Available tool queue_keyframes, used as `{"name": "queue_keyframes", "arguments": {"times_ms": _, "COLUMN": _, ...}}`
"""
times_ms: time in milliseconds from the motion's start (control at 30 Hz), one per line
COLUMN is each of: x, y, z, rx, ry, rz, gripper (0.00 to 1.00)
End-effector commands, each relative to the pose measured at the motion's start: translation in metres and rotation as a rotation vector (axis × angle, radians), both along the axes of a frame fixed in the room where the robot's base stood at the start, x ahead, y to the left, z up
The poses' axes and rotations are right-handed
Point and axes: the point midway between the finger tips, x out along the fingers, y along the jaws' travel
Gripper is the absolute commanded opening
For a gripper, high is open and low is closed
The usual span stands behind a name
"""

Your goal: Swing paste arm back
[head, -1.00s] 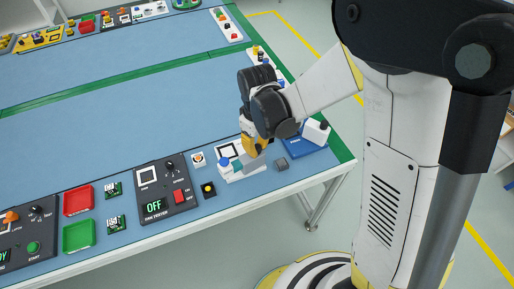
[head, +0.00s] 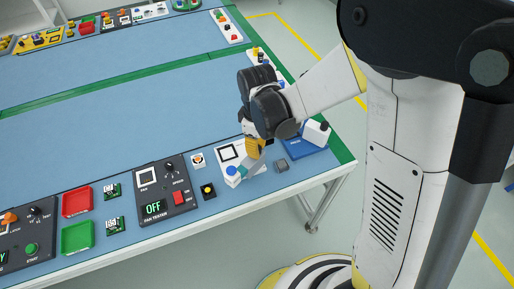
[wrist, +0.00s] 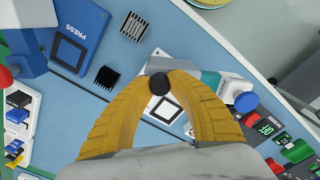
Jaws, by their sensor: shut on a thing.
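The paste arm is a grey bar with a white body and a blue cap; in the head view its bar (head: 253,169) and white body (head: 235,181) lie near the table's front edge. In the wrist view the white body (wrist: 226,90) and blue cap (wrist: 246,102) are right of my fingers. My gripper (head: 254,152), with yellow fingers, is shut on a black round knob (wrist: 158,88) at the bar's end. The white plate with a black-framed square (head: 229,153) is beside the bar; my fingers partly cover it in the wrist view.
The blue press (head: 306,148) stands to the right, with a finned heatsink (head: 281,166) near it. The wrist view shows another heatsink (wrist: 107,77) near the fingers. The fan tester (head: 167,190) and a black button box (head: 208,190) are to the left.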

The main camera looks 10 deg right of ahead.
Motion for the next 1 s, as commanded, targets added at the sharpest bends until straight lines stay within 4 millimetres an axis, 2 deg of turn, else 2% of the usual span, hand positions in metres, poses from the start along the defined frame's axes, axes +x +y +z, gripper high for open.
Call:
{"name": "queue_keyframes", "arguments": {"times_ms": 100, "x": 0.0, "y": 0.0, "z": 0.0, "rx": 0.0, "ry": 0.0, "rz": 0.0, "gripper": 0.0}}
{"name": "queue_keyframes", "arguments": {"times_ms": 133, "x": 0.0, "y": 0.0, "z": 0.0, "rx": 0.0, "ry": 0.0, "rz": 0.0, "gripper": 0.28}}
{"name": "queue_keyframes", "arguments": {"times_ms": 200, "x": 0.0, "y": 0.0, "z": 0.0, "rx": 0.0, "ry": 0.0, "rz": -0.001, "gripper": 0.45}}
{"name": "queue_keyframes", "arguments": {"times_ms": 567, "x": 0.0, "y": 0.0, "z": 0.005, "rx": 0.0, "ry": 0.0, "rz": -0.001, "gripper": 0.45}}
{"name": "queue_keyframes", "arguments": {"times_ms": 667, "x": 0.0, "y": 0.0, "z": 0.018, "rx": 0.0, "ry": 0.0, "rz": -0.001, "gripper": 0.45}}
{"name": "queue_keyframes", "arguments": {"times_ms": 1000, "x": -0.001, "y": 0.0, "z": 0.092, "rx": 0.0, "ry": 0.0, "rz": -0.001, "gripper": 0.45}}
